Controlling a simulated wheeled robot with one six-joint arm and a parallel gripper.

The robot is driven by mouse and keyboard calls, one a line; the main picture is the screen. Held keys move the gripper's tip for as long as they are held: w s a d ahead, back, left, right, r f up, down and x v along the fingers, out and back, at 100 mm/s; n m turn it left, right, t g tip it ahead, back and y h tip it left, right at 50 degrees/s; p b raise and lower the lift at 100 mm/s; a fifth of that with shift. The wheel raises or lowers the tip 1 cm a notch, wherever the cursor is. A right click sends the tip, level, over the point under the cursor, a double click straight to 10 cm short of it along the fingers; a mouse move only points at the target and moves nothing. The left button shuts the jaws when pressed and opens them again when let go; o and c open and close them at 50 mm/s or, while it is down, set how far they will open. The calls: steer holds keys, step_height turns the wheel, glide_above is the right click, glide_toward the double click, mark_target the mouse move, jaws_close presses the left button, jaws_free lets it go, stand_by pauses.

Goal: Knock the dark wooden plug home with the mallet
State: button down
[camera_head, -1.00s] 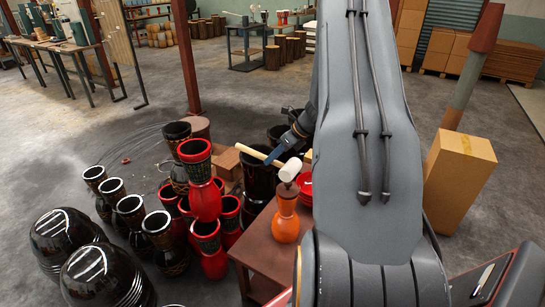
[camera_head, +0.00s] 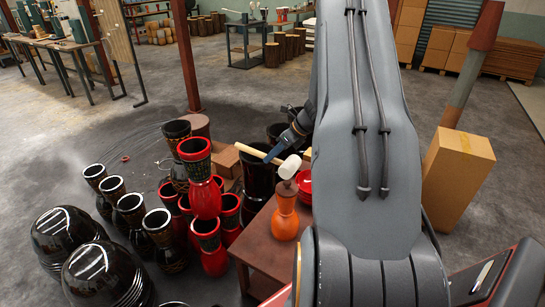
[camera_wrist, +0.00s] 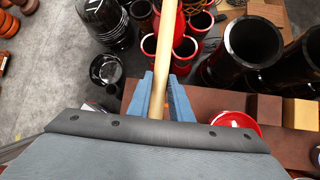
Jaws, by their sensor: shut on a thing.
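My gripper (camera_head: 281,150) is shut on the wooden handle of the mallet (camera_head: 289,167). The mallet's pale head is just above the dark wooden plug (camera_head: 287,188), which sits in the top of an orange goblet drum (camera_head: 285,222). I cannot tell whether the head touches the plug. The drum stands upright on a reddish-brown table (camera_head: 262,236). In the wrist view the blue fingers (camera_wrist: 159,97) close around the mallet handle (camera_wrist: 172,45). The mallet head, plug and orange drum are hidden there behind the gripper.
A red bowl (camera_head: 304,189) is on the table right of the drum, partly behind my arm. Several red and black goblet drums (camera_head: 206,195) stand close together left of the table. A cardboard box (camera_head: 457,180) stands on the right. Open floor lies further left.

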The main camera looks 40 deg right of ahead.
stand_by(0.3)
step_height(320, 180, down, 5)
steer(key=b, duration=0.3)
steer(key=shift+r+p, duration=1.7)
steer(key=shift+r, duration=0.65)
steer(key=shift+r, duration=0.1)
steer(key=shift+r+p, duration=1.75)
steer(key=shift+r, duration=0.65)
